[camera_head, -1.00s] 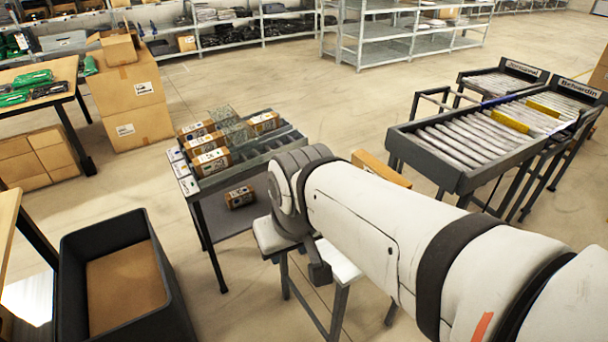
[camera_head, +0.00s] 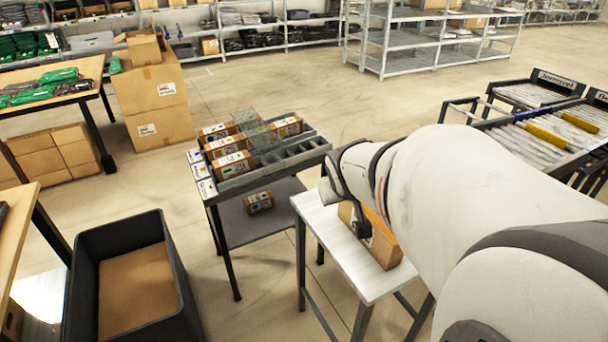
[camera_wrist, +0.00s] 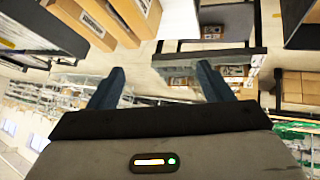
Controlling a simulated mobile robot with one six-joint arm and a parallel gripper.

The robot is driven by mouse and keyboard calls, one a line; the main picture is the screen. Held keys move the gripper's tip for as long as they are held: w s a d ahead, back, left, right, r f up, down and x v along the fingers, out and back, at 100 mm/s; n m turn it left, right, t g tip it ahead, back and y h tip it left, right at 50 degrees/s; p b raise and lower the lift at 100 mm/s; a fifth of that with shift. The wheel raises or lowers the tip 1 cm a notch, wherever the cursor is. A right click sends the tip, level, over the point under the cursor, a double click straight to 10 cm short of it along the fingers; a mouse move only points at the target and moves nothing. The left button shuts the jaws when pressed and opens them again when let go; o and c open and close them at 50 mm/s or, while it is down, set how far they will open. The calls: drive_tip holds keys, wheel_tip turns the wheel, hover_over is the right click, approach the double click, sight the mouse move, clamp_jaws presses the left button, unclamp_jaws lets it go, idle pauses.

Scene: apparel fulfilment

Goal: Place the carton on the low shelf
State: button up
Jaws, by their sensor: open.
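A brown carton (camera_head: 372,235) stands on a white-topped table (camera_head: 335,240) in the head view, partly hidden behind my arm. Brown cartons with white labels, one nearest the edge (camera_wrist: 80,22), fill the upper left of the wrist view. A dark rack stand has a low grey shelf (camera_head: 232,228) under its slotted top. A small carton (camera_head: 258,202) lies on that shelf; it also shows in the wrist view (camera_wrist: 212,32). My gripper (camera_wrist: 160,70) is open, with nothing between its two fingers.
Several labelled cartons (camera_head: 230,165) sit in the stand's slotted top (camera_head: 290,160), with some slots empty. A black bin (camera_head: 180,285) stands at the lower left. Roller racks (camera_head: 545,135) stand at the right. Floor behind the stand is clear.

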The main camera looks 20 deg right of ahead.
drive_tip(key=shift+o, duration=0.4)
drive_tip(key=w+d+f+t+h+b, duration=0.1)
drive_tip(key=w+d+f, duration=0.3)
drive_tip(key=d, duration=0.5)
drive_tip(key=shift+w+d+f+t+b, duration=0.25)
drive_tip(key=shift+f+t+b, duration=0.15)
drive_tip(key=shift+f+b, duration=0.35)
drive_tip(key=d+f+t+y+b, duration=0.1)
drive_tip(key=d+f, duration=0.1)
drive_tip(key=d+f+n+t+b, duration=0.1)
drive_tip(key=d+f, duration=0.1)
drive_tip(key=f, duration=0.1)
drive_tip(key=d+f+t+y+b, duration=0.1)
drive_tip(key=d+f+b, duration=0.1)
drive_tip(key=shift+w+d+f+n+y, duration=0.2)
drive_tip(key=shift+d+n+y, duration=0.1)
drive_tip(key=shift+d+n, duration=0.1)
drive_tip(key=s+f+y, duration=0.1)
drive_tip(key=s+f+y+b, duration=0.1)
drive_tip(key=s+d+f+t, duration=0.1)
drive_tip(key=f, duration=0.1)
drive_tip(key=shift+y+b, duration=0.35)
drive_tip(key=shift+y, duration=0.05)
drive_tip(key=shift+a+f+n+y, duration=0.1)
drive_tip(key=shift+f+n+y, duration=0.15)
drive_tip(key=shift+n+y, duration=0.05)
drive_tip(key=x, duration=0.7)
drive_tip(key=shift+w+f+b, duration=0.15)
drive_tip(key=shift+f+b, duration=0.1)
drive_tip(key=shift+b, duration=0.05)
